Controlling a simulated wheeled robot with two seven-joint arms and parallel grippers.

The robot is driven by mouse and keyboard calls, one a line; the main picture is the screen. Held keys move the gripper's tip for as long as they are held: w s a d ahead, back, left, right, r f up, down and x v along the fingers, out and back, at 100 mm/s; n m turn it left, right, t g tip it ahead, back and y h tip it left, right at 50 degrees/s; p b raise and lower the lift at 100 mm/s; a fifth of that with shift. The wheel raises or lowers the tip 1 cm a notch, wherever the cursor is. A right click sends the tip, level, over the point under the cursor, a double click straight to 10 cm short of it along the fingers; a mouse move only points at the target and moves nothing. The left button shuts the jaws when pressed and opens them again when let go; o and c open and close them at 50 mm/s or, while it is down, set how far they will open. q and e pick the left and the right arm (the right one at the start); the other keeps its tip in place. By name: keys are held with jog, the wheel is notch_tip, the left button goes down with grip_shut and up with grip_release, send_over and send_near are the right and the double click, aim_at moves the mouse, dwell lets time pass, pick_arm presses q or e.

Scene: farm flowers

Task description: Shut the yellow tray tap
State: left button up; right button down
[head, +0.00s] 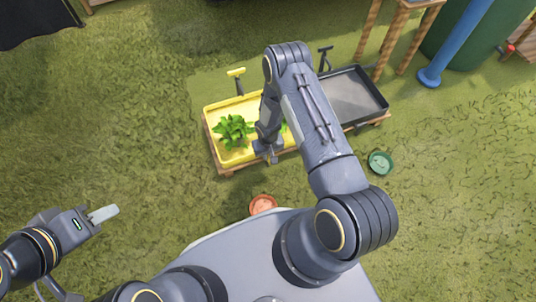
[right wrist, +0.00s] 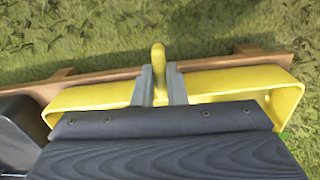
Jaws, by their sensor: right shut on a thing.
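The yellow tray (head: 205,128) stands on a wooden frame on the grass, with a leafy green plant (head: 234,130) in it. My right gripper (head: 268,158) is at the tray's front edge. In the right wrist view its two grey fingers (right wrist: 160,88) are shut on a yellow curved tap lever (right wrist: 158,58), which sticks out past the tray's wall (right wrist: 235,80). The tap's lower part is hidden, and I cannot tell if it is open. My left gripper (head: 104,213) is away over the grass at the left, empty; its finger gap does not show.
A dark grey tray (head: 352,97) stands to the right of the yellow one. A yellow T-shaped fitting (head: 236,73) and a dark one (head: 325,57) rise behind the trays. An orange bowl (head: 262,204) and a green bowl (head: 380,162) lie in front. Grass at left is clear.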

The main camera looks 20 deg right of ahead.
jog(key=m+b, duration=0.1)
jog(key=m, duration=0.3)
jog(key=shift+m+b, duration=0.35)
jog(key=shift+m, duration=0.05)
jog(key=m+b, duration=0.1)
jog(key=m, duration=0.7)
jog(key=shift+m+b, duration=0.35)
jog(key=shift+m, duration=1.95)
jog(key=c, duration=1.5)
grip_release()
jog(key=shift+o, duration=0.2)
